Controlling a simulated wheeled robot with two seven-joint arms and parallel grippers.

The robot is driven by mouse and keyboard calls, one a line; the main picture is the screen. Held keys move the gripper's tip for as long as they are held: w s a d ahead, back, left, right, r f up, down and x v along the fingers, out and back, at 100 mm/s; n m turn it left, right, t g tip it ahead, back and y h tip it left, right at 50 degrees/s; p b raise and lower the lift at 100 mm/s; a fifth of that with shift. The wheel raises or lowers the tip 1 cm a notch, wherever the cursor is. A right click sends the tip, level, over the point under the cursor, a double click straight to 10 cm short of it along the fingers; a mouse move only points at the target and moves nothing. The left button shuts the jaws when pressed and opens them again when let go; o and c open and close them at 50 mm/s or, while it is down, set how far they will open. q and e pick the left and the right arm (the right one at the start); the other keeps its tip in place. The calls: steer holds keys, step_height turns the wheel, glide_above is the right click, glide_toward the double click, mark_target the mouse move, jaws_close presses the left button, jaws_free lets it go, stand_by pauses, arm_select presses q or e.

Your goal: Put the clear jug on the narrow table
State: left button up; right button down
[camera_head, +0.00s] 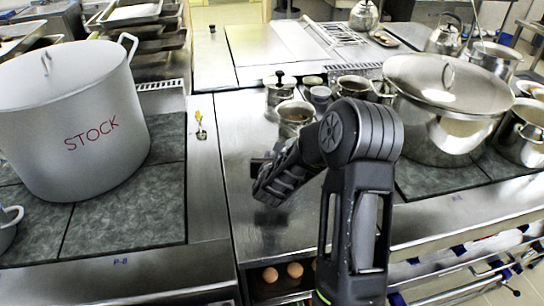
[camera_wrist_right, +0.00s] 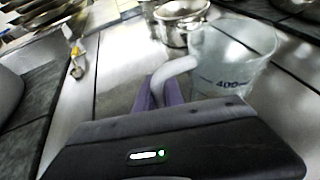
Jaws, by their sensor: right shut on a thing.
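The clear jug (camera_wrist_right: 238,55), with a dark "400" marking and a pale curved handle, shows in the right wrist view. My right gripper (camera_wrist_right: 163,98) is shut on its handle, and its purple fingers reach the handle's lower part. In the head view my right arm comes down over the steel counter, with the gripper (camera_head: 262,172) at its left end. The jug is not clearly visible there, hidden by my arm. I cannot tell which surface is the narrow table. My left gripper is not in view.
A large stockpot (camera_head: 70,120) stands on the left hob, and a lidded steel pot (camera_head: 440,145) on the right one. Small pots (camera_head: 296,115) stand behind my gripper. A yellow-handled tool (camera_head: 200,125) lies at left. Eggs (camera_head: 295,270) sit below the counter's front edge. The counter's front middle is bare.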

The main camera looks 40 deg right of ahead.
steer(key=shift+f, duration=0.15)
steer(key=c, duration=1.5)
jaws_free()
steer(key=shift+o, duration=0.2)
steer(key=shift+r, duration=0.25)
steer(key=shift+s+a, duration=0.2)
steer(key=b+v, duration=0.2)
steer(key=v, duration=0.9)
steer(key=shift+r, duration=0.2)
steer(key=shift+s+a, duration=0.1)
